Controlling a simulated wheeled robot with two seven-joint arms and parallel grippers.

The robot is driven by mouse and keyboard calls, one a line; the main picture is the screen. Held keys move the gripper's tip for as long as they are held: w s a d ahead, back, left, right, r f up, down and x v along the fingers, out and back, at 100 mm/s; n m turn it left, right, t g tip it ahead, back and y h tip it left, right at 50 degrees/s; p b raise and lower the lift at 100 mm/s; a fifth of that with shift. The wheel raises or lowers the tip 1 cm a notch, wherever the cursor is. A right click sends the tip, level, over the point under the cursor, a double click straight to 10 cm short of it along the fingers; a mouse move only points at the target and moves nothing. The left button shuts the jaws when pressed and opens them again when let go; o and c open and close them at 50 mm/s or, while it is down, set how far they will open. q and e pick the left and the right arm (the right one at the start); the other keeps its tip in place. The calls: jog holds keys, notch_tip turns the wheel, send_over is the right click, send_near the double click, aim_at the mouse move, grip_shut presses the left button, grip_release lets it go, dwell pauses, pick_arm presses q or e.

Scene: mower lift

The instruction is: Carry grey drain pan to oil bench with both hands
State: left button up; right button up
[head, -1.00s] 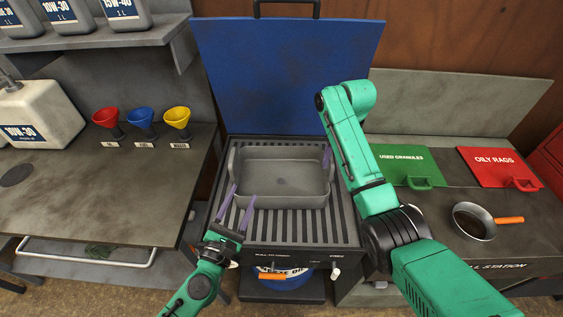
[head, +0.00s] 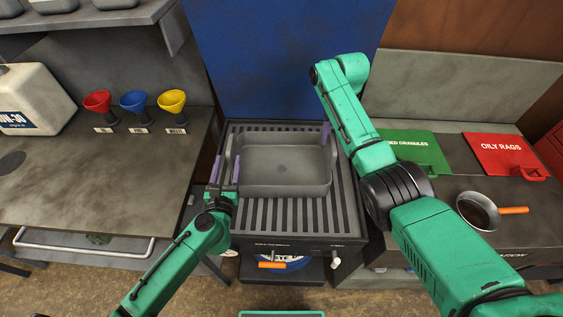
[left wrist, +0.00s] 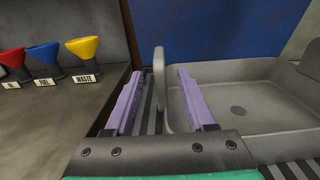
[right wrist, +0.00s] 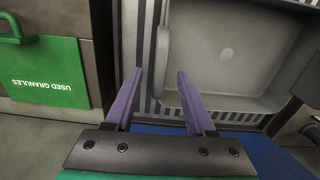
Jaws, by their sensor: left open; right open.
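The grey drain pan (head: 285,185) sits level on the slatted grate (head: 290,215) of the middle station. My left gripper (head: 226,166) is open at the pan's left side. In the left wrist view its purple fingers stand either side of the pan's upright grey handle (left wrist: 159,82), with gaps. My right gripper (head: 326,131) is open at the pan's far right side, mostly hidden by its arm. In the right wrist view the other handle (right wrist: 162,60) lies ahead, roughly between the fingers' lines. The left bench (head: 90,180) holds a white oil jug (head: 30,98).
Red (head: 98,101), blue (head: 134,101) and yellow (head: 172,101) funnels stand at the left bench's back; its front top is clear. A blue panel (head: 285,60) rises behind the grate. The right bench has green (head: 410,152) and red (head: 505,155) lids and a handled pan (head: 478,210).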

aim_at(231, 146)
pick_arm(q)
jog(key=w, duration=0.6)
jog(key=shift+r, duration=0.1)
pick_arm(e)
notch_tip(231, 146, down, 6)
jog(key=shift+s, duration=0.1)
pick_arm(q)
jog(key=shift+w, duration=0.55)
pick_arm(e)
jog(key=shift+f, duration=0.55)
pick_arm(q)
jog(key=shift+s, duration=0.15)
pick_arm(e)
jog(key=shift+r, duration=0.1)
pick_arm(q)
jog(key=shift+c, duration=1.2)
pick_arm(e)
jog(key=shift+c, duration=1.2)
pick_arm(q)
grip_shut()
pick_arm(e)
grip_shut()
